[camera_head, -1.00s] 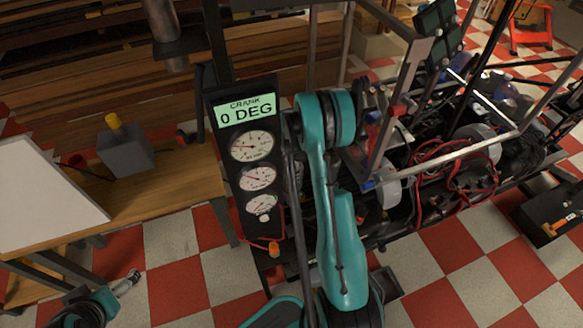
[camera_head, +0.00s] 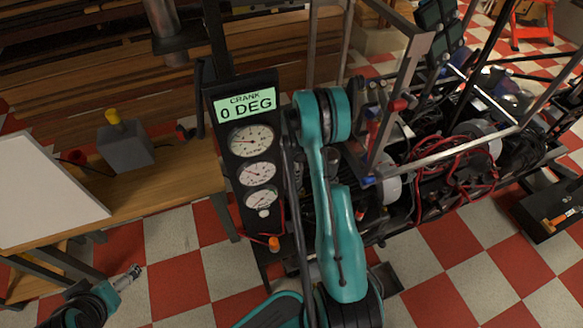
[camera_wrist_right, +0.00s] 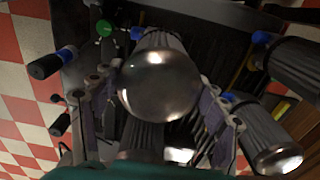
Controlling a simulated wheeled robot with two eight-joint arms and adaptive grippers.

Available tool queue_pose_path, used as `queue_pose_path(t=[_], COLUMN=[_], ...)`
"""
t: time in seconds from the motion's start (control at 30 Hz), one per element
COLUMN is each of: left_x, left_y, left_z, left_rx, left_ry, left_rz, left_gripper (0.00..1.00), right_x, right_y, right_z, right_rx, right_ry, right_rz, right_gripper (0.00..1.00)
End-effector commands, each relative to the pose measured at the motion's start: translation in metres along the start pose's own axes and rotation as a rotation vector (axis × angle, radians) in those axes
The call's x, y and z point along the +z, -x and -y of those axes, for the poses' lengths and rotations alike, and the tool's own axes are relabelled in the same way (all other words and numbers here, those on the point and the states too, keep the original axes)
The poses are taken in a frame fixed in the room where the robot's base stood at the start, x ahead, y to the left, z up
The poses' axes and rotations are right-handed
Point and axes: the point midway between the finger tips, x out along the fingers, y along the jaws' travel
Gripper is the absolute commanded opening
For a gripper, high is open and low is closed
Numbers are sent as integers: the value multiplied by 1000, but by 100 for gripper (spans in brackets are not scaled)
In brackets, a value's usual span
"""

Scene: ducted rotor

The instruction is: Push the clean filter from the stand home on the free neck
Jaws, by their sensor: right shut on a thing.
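In the right wrist view a ribbed dark cylinder with a shiny domed metal end, which looks like a filter (camera_wrist_right: 160,85), sits between the fingers of my right gripper (camera_wrist_right: 158,108). The gripper is shut on it, one finger on each side. The neck and the filter's far end are hidden, so I cannot tell whether they touch. In the head view my teal right arm hides this gripper. My left gripper (camera_head: 130,274) is at the lower left, away from the machine; its jaw opening is too small to read.
Other ribbed cylinders (camera_wrist_right: 268,135) stand close on the right in the wrist view. A dark cylinder with a blue band (camera_wrist_right: 45,65) is at the left. In the head view a gauge panel (camera_head: 228,170) reads "CRANK 0 DEG". A metal frame (camera_head: 398,95) rises beside my right arm.

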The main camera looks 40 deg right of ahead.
Motion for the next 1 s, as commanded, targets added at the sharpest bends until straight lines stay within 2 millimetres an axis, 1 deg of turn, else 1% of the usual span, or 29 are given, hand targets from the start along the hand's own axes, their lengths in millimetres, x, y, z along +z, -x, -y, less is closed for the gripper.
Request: queue_pose_path(t=[0.03, 0.1, 0.43, 0.53, 0.67, 0.9, 1.0], left_x=[0, 0, 0, 0, 0, 0, 0], left_y=[0, 0, 0, 0, 0, 0, 0], left_z=[0, 0, 0, 0, 0, 0, 0], left_rx=[0, 0, 0, 0, 0, 0, 0], left_ry=[0, 0, 0, 0, 0, 0, 0], left_rz=[0, 0, 0, 0, 0, 0, 0], left_gripper=[94, 94, 94, 94, 94, 94, 94], right_x=[0, 0, 0, 0, 0, 0, 0], right_y=[0, 0, 1, 7, 27, 80, 98], right_z=[0, 0, 0, 0, 0, 0, 0], right_rx=[0, 0, 0, 0, 0, 0, 0], right_ry=[0, 0, 0, 0, 0, 0, 0], right_rz=[0, 0, 0, 0, 0, 0, 0], right_gripper=[81, 97, 97, 97, 97, 97, 97])
